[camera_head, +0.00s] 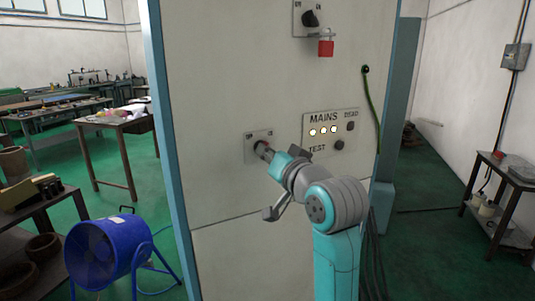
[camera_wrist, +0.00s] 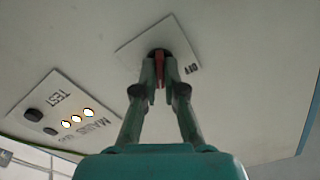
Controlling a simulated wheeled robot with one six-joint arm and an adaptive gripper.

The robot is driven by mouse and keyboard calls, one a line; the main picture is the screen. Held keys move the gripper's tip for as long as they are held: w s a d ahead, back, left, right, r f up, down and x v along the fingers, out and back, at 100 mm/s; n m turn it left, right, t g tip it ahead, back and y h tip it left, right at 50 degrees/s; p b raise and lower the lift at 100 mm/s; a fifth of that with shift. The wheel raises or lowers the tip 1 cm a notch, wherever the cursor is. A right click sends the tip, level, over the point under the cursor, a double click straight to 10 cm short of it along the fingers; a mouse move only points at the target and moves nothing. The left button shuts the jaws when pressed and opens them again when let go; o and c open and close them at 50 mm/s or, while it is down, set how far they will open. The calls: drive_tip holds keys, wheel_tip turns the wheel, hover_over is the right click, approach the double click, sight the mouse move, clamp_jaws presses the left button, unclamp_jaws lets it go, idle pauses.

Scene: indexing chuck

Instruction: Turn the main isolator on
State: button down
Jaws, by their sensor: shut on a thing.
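A rotary switch with a red handle (camera_wrist: 159,66) sits on a small pale plate (camera_head: 250,157) on the cabinet front. My gripper (camera_head: 265,151) reaches it from the lower right. In the wrist view my gripper (camera_wrist: 160,88) is shut on the red handle, with one finger on each side. An "OFF" label (camera_wrist: 191,70) shows on the plate beside the handle. The fingers hide part of the handle, so I cannot tell its exact setting. A second rotary switch with a black knob (camera_head: 310,18) is higher up. Which switch is the main isolator I cannot read.
A red padlock (camera_head: 326,48) hangs below the upper switch. A "MAINS" panel (camera_head: 345,117) right of my gripper has three lit lamps and a black button. A green cable (camera_head: 371,105) hangs at the cabinet's right. A blue fan (camera_head: 100,252) stands at the lower left.

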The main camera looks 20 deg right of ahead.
idle(0.4)
drive_tip(key=c, duration=1.3)
unclamp_jaws()
drive_tip(key=shift+o, duration=0.2)
drive_tip(key=shift+s, duration=0.1)
drive_tip(key=s+d, duration=0.2)
drive_tip(key=s, duration=0.9)
drive_tip(key=shift+s, duration=0.35)
